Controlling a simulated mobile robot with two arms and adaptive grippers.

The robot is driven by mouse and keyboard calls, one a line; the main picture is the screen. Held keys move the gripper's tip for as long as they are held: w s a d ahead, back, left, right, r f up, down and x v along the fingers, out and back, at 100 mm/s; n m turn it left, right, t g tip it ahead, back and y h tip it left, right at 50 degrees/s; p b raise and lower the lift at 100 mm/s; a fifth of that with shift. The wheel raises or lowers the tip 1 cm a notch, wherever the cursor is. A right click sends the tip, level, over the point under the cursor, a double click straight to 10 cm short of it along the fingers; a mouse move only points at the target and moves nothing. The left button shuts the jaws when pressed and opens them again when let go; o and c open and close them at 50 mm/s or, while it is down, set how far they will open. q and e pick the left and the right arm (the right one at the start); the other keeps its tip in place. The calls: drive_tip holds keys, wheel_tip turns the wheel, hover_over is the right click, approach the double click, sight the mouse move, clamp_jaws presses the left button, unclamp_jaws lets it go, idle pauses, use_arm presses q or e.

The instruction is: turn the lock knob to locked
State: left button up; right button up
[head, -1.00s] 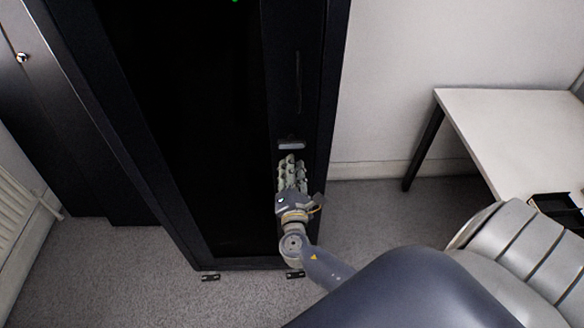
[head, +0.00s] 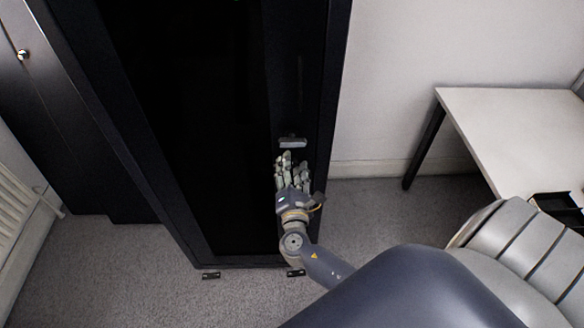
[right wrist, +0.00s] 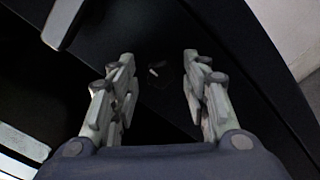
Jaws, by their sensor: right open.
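The tall black cabinet (head: 309,110) has a grey handle (head: 293,143) on its right-hand front strip. In the right wrist view the handle (right wrist: 63,20) is at the upper left. A small dark round shape with a short white mark, apparently the lock knob (right wrist: 155,72), shows against the black front between and beyond my fingers. Its exact setting is hard to read. My right gripper (head: 291,164) is just below the handle, open and empty; in the wrist view its fingers (right wrist: 156,85) stand apart on either side of the knob. The knob is hidden in the head view. My left gripper is out of view.
A white table (head: 510,125) with a black tray (head: 560,207) stands at the right. A dark cabinet (head: 60,130) and a white radiator (head: 18,215) are at the left. Grey carpet (head: 130,270) lies clear in front.

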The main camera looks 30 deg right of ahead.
drive_tip(key=v, duration=1.2)
drive_tip(key=shift+f, duration=0.1)
drive_tip(key=s+f+m+g+y, duration=0.2)
drive_tip(key=s+f+g, duration=0.25)
drive_tip(key=f, duration=1.05)
drive_tip(key=s+f+m+g+y, duration=0.25)
drive_tip(key=s+f+g, duration=0.2)
drive_tip(key=f, duration=0.95)
drive_tip(key=s+a+f+m+g+y, duration=0.1)
drive_tip(key=s+f+m+g+y, duration=0.1)
drive_tip(key=s+f+m, duration=0.5)
drive_tip(key=s+a+f+m+g+y, duration=0.1)
drive_tip(key=s+f+m, duration=0.6)
drive_tip(key=s, duration=1.1)
wheel_tip(320, 180, down, 3)
drive_tip(key=shift+a+g+y, duration=0.4)
drive_tip(key=shift+g+y, duration=0.45)
drive_tip(key=shift+g, duration=0.35)
